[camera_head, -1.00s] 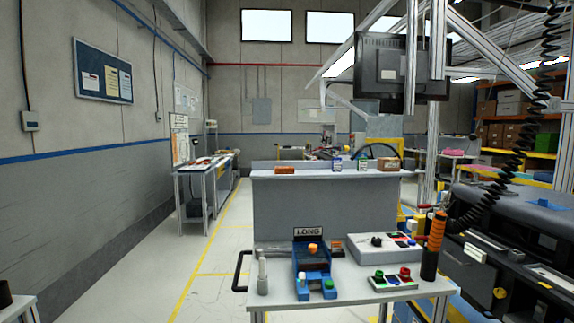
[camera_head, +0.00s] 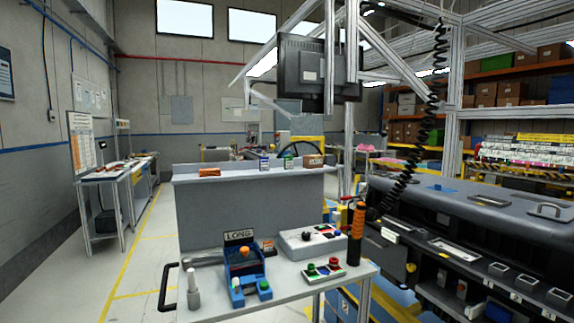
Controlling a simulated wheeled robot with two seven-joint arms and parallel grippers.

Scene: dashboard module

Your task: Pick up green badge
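A small upright green item (camera_head: 288,161), which looks like the green badge, stands on top of the grey counter (camera_head: 240,212) across from me. It is too small in the picture to make out its markings. A similar blue-and-white item (camera_head: 264,163) stands to its left. A brown box (camera_head: 313,161) is to its right. Neither of my grippers is in view.
A grey cart (camera_head: 345,277) stands in front of the counter, carrying a blue LONG device (camera_head: 246,275), a control box (camera_head: 310,240) and a button panel (camera_head: 324,271). A dark machine (camera_head: 470,235) fills the right. Clear floor (camera_head: 140,255) lies to the left.

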